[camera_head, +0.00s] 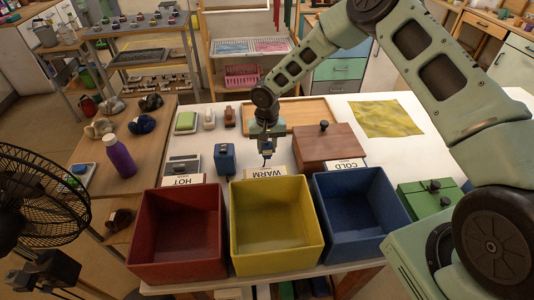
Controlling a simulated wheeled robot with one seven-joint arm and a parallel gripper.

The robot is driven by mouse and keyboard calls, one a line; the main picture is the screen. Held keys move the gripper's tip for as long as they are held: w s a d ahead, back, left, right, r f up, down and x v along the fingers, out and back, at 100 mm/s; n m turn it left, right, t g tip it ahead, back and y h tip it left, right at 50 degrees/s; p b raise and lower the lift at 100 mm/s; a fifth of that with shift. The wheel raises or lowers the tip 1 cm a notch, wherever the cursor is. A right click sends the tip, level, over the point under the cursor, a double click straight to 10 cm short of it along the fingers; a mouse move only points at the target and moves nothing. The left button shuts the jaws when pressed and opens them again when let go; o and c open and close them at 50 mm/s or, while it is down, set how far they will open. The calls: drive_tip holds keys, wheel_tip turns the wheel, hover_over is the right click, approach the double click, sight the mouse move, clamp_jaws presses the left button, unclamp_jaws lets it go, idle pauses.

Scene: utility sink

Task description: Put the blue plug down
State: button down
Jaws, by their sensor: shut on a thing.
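My gripper (266,148) points down over the white table, behind the yellow bin and left of the brown wooden box. It is shut on a small dark blue piece, which looks like the blue plug (266,155). The fingers hide much of the plug, and it is too small to make out its shape. I cannot tell whether it touches the table. A blue block-like item (225,157) with a dark top stands on the table just left of my gripper.
Red (178,236), yellow (273,226) and blue (361,214) open bins line the front edge, with HOT, WARM and COLD labels behind them. The brown wooden box (326,145) stands close right. A wooden tray (285,114) lies behind. A yellow cloth (386,118) lies at right.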

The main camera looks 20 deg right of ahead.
sight(267, 155)
drive_tip(key=shift+f+p, duration=0.8)
drive_tip(key=shift+f, duration=1.3)
drive_tip(key=c, duration=1.1)
unclamp_jaws()
drive_tip(key=shift+o, duration=0.2)
